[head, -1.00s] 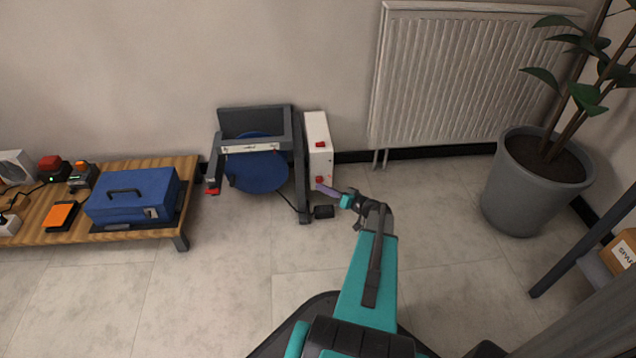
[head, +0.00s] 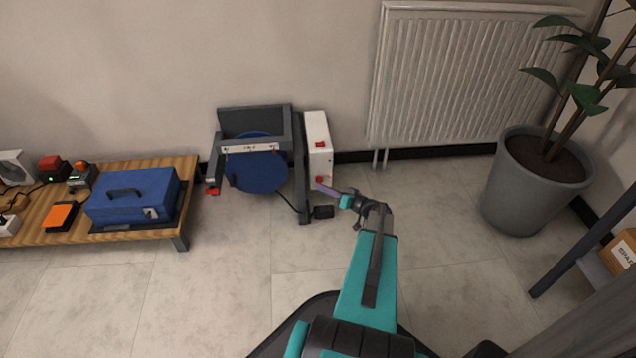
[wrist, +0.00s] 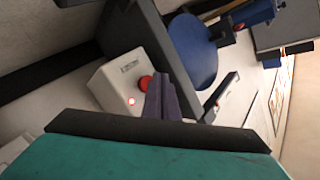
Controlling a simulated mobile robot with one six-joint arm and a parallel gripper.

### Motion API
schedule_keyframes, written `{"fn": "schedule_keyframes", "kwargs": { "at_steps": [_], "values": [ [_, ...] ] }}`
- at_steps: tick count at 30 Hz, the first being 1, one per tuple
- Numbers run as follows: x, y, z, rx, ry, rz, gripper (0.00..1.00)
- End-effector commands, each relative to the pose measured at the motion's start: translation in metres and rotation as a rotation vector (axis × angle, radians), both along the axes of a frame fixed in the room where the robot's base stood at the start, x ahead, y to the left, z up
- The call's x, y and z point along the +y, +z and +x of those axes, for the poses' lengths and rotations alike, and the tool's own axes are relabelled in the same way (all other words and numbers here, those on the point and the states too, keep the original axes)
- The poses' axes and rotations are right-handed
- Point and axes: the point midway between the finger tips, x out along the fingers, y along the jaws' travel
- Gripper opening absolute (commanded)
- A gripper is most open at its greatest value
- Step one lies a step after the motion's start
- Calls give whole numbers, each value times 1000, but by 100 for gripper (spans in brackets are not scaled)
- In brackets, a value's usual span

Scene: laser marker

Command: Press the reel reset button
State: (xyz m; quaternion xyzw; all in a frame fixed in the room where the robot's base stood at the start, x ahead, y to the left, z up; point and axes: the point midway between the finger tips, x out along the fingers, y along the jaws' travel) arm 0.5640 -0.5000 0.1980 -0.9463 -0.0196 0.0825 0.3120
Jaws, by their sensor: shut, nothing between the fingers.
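In the wrist view the shut purple-grey fingers (wrist: 158,88) overlap the edge of a round red button (wrist: 145,83) on the white box (wrist: 108,84). A red light (wrist: 131,101) glows beside it. I cannot tell whether the fingers press the button. The label above is too small to read.
The grey reel stand (head: 299,185) with a blue reel (head: 257,172) is left of the box. A black block (head: 323,212) lies on the floor. A radiator (head: 460,80) and a potted plant (head: 530,185) are at right. A low wooden table (head: 50,237) is at left.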

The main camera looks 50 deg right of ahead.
Motion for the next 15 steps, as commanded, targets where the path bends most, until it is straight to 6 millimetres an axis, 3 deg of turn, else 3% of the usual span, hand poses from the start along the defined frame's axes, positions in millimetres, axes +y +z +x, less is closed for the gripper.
{"fn": "schedule_keyframes", "kwargs": {
  "at_steps": [15],
  "values": [
    [-5,0,6,0,0,-1,0]
  ]
}}
